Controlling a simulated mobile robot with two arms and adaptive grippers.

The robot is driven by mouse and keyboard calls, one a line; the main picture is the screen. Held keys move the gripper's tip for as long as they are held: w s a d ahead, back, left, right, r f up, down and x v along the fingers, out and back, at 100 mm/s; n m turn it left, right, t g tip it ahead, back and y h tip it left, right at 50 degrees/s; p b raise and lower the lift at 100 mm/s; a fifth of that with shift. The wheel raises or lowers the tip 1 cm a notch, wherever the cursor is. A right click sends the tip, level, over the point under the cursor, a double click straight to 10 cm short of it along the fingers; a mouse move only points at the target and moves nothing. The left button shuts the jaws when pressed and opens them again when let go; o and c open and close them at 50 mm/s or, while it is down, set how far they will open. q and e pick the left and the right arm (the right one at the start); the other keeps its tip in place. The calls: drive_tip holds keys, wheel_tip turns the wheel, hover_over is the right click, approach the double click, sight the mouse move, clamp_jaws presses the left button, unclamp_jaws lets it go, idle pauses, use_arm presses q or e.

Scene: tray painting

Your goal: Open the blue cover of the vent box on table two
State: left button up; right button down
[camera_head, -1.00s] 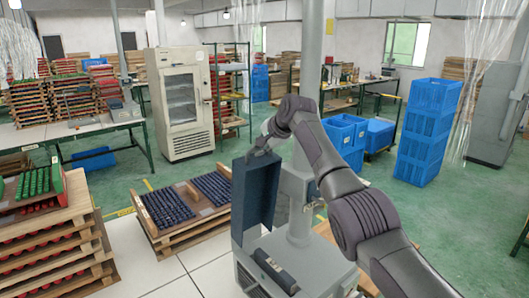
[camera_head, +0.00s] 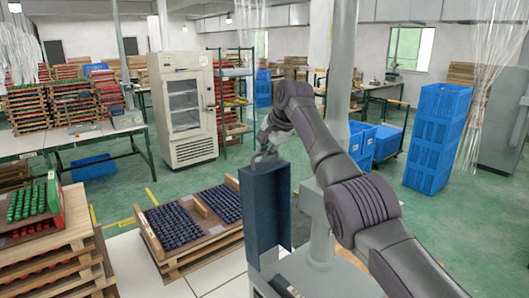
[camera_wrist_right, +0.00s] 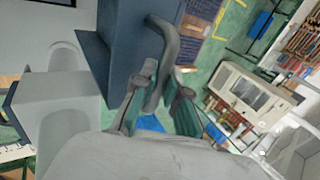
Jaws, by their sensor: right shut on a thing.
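The blue cover (camera_head: 262,212) stands upright in the middle of the head view, raised above the grey vent box, whose body shows only partly at the bottom edge. In the right wrist view the cover (camera_wrist_right: 128,50) is at the upper left, with a grey curved handle (camera_wrist_right: 168,65) on it. My right gripper (camera_head: 264,156) is at the cover's top edge. In the wrist view its fingers (camera_wrist_right: 163,92) lie on either side of the handle and are shut on it. My left gripper is not in view.
A grey post (camera_head: 338,90) stands close behind the cover, beside my right arm. Pallets with dark parts (camera_head: 190,222) lie to the left, and stacked trays with green parts (camera_head: 35,205) stand at far left. Blue crates (camera_head: 437,138) are stacked at right. Green floor between is clear.

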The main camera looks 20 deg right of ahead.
drive_tip(key=c, duration=1.3)
unclamp_jaws()
drive_tip(key=shift+f, duration=0.4)
drive_tip(key=shift+c, duration=0.2)
drive_tip(key=shift+o, duration=0.7)
drive_tip(key=shift+w+a, duration=0.1)
drive_tip(key=shift+w, duration=0.1)
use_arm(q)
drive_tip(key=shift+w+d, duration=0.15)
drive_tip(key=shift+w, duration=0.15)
use_arm(e)
drive_tip(key=shift+r, duration=0.1)
drive_tip(key=shift+s+r, duration=0.1)
drive_tip(key=shift+r, duration=0.15)
drive_tip(key=v, duration=1.1)
drive_tip(key=shift+r, duration=0.2)
drive_tip(key=shift+s, duration=0.15)
